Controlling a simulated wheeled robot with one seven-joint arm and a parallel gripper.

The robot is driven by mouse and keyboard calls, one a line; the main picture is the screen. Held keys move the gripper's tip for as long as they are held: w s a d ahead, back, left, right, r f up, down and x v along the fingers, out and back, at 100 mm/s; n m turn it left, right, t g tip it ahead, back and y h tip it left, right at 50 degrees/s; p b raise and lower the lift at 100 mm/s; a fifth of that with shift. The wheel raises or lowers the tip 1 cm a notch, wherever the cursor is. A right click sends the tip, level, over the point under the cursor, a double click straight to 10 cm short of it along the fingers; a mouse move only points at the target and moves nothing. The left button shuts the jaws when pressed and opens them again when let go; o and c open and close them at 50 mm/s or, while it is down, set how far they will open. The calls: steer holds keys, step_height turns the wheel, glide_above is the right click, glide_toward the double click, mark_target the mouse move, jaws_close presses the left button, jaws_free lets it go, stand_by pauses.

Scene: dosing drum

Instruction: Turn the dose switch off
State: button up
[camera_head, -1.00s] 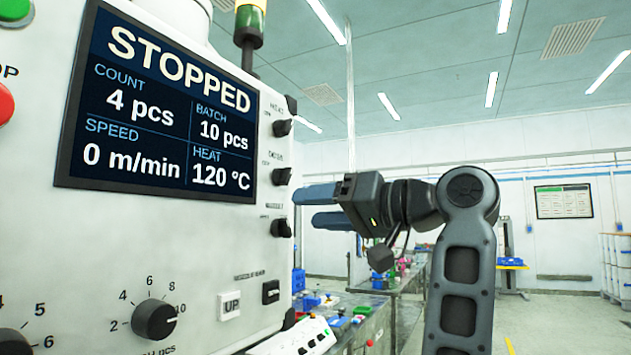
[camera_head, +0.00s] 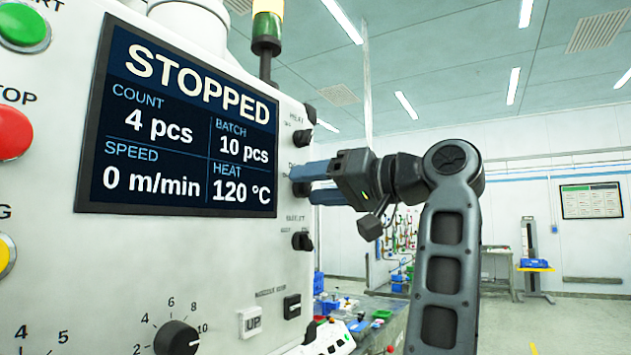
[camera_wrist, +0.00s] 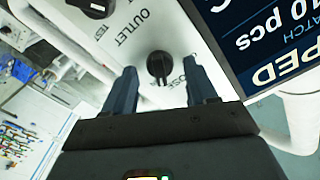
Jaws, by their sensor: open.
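The dose switch is a black rotary knob on the white machine panel. In the wrist view the dose switch (camera_wrist: 160,69) sits between my two blue fingers, its pointer toward the gripper body, with part of its label showing beside it. In the head view the dose switch (camera_head: 301,188) is mostly hidden by the fingers. My gripper (camera_head: 294,184) is open, its fingertips at the panel around the knob; it also shows in the wrist view (camera_wrist: 158,77). I cannot tell whether the fingers touch the knob.
The heat switch (camera_head: 310,113) is above and the outlet switch (camera_head: 302,241) below. The screen (camera_head: 185,120), close left of the fingers, reads STOPPED, count 4, batch 10, speed 0, heat 120 °C. A batch knob (camera_head: 177,338) and UP button (camera_head: 250,322) are lower.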

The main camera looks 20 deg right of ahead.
steer(key=shift+a, duration=0.1)
steer(key=c, duration=1)
steer(key=shift+f+n, duration=0.1)
steer(key=shift+n, duration=0.2)
steer(key=n+b, duration=0.2)
steer(key=n, duration=0.2)
steer(key=shift+n+b, duration=0.3)
steer(key=shift+b, duration=0.1)
steer(key=n+b, duration=0.2)
steer(key=n, duration=0.2)
steer(key=shift+s+a+n+b, duration=0.15)
steer(key=shift+n+b, duration=0.2)
steer(key=shift+n, duration=0.95)
